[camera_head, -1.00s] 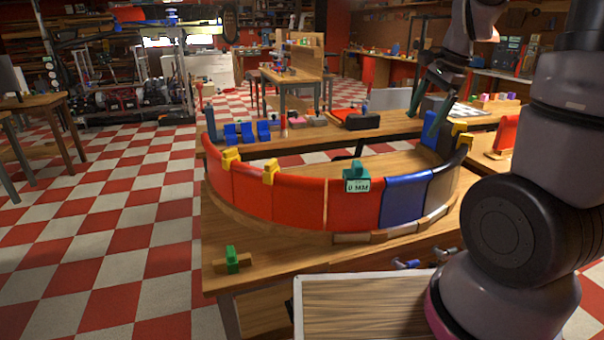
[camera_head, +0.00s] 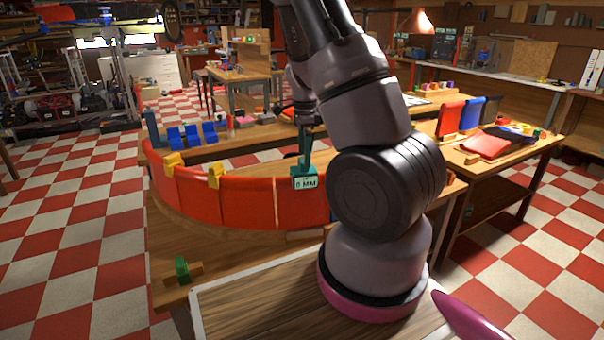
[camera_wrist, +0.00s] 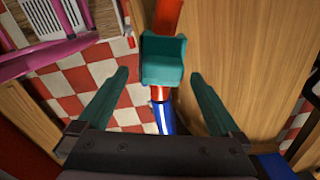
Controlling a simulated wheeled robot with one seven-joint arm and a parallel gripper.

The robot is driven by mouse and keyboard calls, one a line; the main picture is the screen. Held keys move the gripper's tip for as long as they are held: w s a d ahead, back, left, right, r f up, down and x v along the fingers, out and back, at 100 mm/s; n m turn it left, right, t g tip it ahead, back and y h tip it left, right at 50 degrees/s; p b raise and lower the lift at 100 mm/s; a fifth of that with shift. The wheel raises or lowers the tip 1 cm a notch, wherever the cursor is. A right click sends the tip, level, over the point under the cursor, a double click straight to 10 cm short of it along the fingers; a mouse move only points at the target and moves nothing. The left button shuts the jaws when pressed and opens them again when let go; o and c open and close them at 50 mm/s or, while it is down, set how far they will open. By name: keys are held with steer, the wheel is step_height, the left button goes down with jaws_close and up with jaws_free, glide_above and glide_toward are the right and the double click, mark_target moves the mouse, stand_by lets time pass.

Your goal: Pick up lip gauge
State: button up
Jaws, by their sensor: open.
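The lip gauge (camera_head: 304,180) is a teal block with a white "0 MM" label. It sits on the top edge of the curved red panel wall (camera_head: 205,200). In the wrist view the gauge (camera_wrist: 164,60) straddles the red rim, between and just beyond the fingertips. My gripper (camera_wrist: 158,85) is open, with one teal finger on either side of the gauge and a gap to each. In the head view my gripper (camera_head: 304,140) is above the gauge and close to it; my arm hides the wall's right part.
Yellow clips (camera_head: 215,174) sit on the wall's rim to the left. A green piece (camera_head: 181,268) lies on the table's near left corner. Blue holders (camera_head: 192,134) stand on the bench behind. A side table (camera_head: 490,160) at the right holds red and blue panels.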

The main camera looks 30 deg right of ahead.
step_height(320, 180, down, 5)
steer(key=shift+w+f, duration=0.1)
steer(key=c, duration=1.4)
step_height(320, 180, up, 15)
stand_by(0.4)
